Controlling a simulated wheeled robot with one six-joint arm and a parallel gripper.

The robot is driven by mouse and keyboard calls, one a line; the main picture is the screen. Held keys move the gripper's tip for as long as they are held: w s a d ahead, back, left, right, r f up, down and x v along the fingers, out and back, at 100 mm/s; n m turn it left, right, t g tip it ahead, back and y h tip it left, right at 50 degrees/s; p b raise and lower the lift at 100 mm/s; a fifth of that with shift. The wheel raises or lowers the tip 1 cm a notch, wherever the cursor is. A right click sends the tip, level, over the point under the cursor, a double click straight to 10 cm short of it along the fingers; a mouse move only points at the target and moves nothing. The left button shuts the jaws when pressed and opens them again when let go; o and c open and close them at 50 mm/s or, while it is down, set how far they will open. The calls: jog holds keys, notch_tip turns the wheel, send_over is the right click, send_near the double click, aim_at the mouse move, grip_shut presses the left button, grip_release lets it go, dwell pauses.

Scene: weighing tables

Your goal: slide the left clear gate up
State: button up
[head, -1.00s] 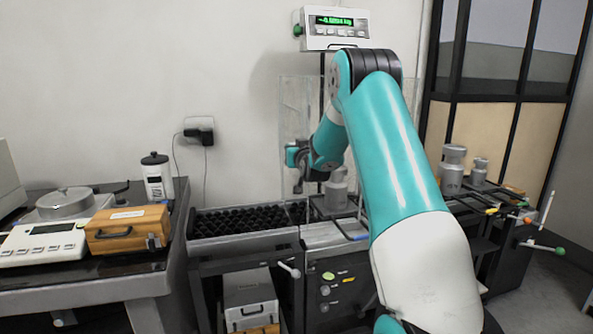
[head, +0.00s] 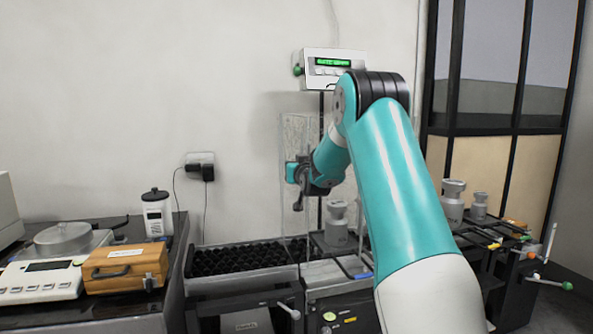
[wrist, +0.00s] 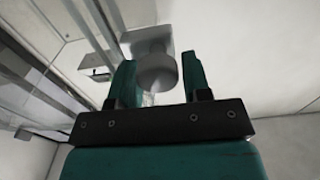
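The left clear gate (head: 294,135) is a tall see-through panel on the left side of the weighing station below the wall display. My gripper (head: 291,173) is at this panel in the head view, above the height of the steel weight. In the wrist view, a round grey knob (wrist: 157,74) on a pale square mount sits between the two fingers of my gripper (wrist: 158,80). In the head view the knob is hidden by the gripper and arm.
A steel weight (head: 336,224) stands inside the station, right of the gate. The display (head: 333,66) shows green text that seems to start with "GATE". A black-lined tray (head: 240,258) lies left of the station. More weights (head: 453,203) stand at right. The wall above is clear.

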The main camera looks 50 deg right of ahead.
jog(key=shift+f, duration=0.15)
jog(key=shift+s+a, duration=0.2)
jog(key=shift+s, duration=0.1)
jog(key=b+v, duration=0.4)
jog(key=v, duration=1.2)
jog(key=shift+s, duration=0.35)
jog(key=shift+a, duration=0.15)
